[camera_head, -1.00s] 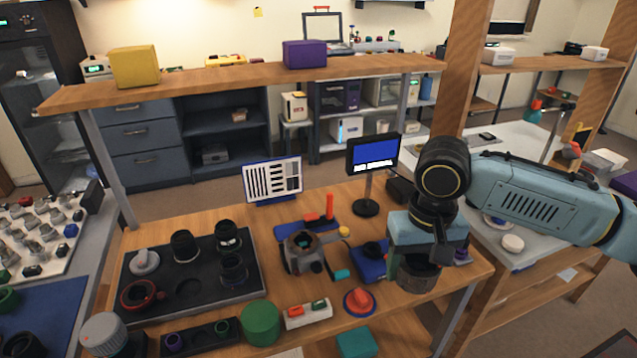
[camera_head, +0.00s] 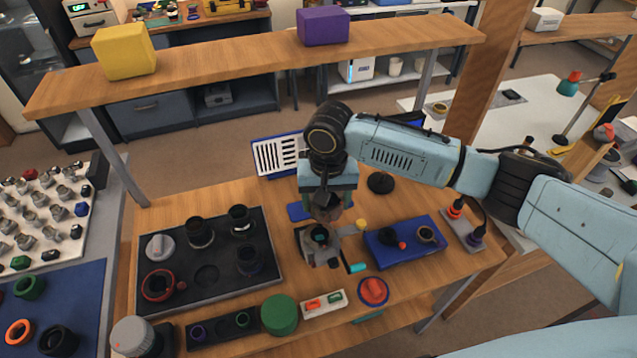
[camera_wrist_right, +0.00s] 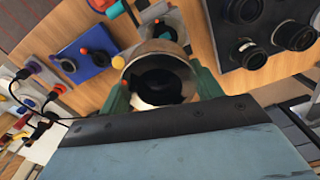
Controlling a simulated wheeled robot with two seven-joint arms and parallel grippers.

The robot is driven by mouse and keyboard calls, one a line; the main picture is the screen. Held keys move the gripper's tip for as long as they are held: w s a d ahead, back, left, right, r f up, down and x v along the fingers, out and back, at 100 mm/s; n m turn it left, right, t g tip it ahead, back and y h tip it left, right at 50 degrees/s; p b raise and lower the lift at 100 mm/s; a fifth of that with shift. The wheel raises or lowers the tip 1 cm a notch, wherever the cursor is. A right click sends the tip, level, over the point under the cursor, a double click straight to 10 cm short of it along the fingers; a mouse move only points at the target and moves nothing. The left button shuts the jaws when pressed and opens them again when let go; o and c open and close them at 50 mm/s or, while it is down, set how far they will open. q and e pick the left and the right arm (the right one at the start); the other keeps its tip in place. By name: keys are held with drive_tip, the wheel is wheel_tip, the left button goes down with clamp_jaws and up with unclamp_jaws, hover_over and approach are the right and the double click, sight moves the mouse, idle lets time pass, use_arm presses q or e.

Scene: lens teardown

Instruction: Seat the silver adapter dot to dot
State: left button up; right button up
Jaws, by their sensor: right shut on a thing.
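My right gripper (camera_head: 327,205) is above a grey fixture (camera_head: 336,244) with a round dark opening, near the middle of the bench. It is shut on a short silver ring, the adapter, which shows large in the right wrist view (camera_wrist_right: 158,80) with a dark inside, between the green fingers (camera_wrist_right: 160,88). I cannot tell the remaining height. In the head view the adapter is small and dark. My left gripper is not in view.
A black tray (camera_head: 207,306) with lens parts lies to the left. A blue pad (camera_head: 410,259) with small parts lies to the right. A green cylinder (camera_head: 279,315), a white switch box (camera_head: 324,304) and a red button (camera_head: 373,290) stand in front. A shelf (camera_head: 250,57) crosses behind.

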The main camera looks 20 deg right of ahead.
drive_tip(key=shift+s+a+f+p, duration=0.1)
drive_tip(key=shift+a+f+p, duration=0.1)
drive_tip(key=shift+a+p, duration=0.55)
drive_tip(key=shift+f+m, duration=0.3)
drive_tip(key=shift+f+b, duration=0.5)
drive_tip(key=shift+f, duration=0.05)
wheel_tip(320, 180, down, 3)
drive_tip(key=b, duration=0.5)
drive_tip(key=shift+d+f, duration=0.1)
drive_tip(key=shift+f, duration=0.35)
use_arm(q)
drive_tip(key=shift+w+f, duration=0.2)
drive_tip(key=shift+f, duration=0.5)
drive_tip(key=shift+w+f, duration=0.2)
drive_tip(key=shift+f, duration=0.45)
use_arm(e)
drive_tip(key=shift+f, duration=0.5)
use_arm(q)
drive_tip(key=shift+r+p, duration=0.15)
drive_tip(key=shift+p, duration=0.25)
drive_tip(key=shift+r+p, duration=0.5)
use_arm(e)
drive_tip(key=shift+s, duration=0.1)
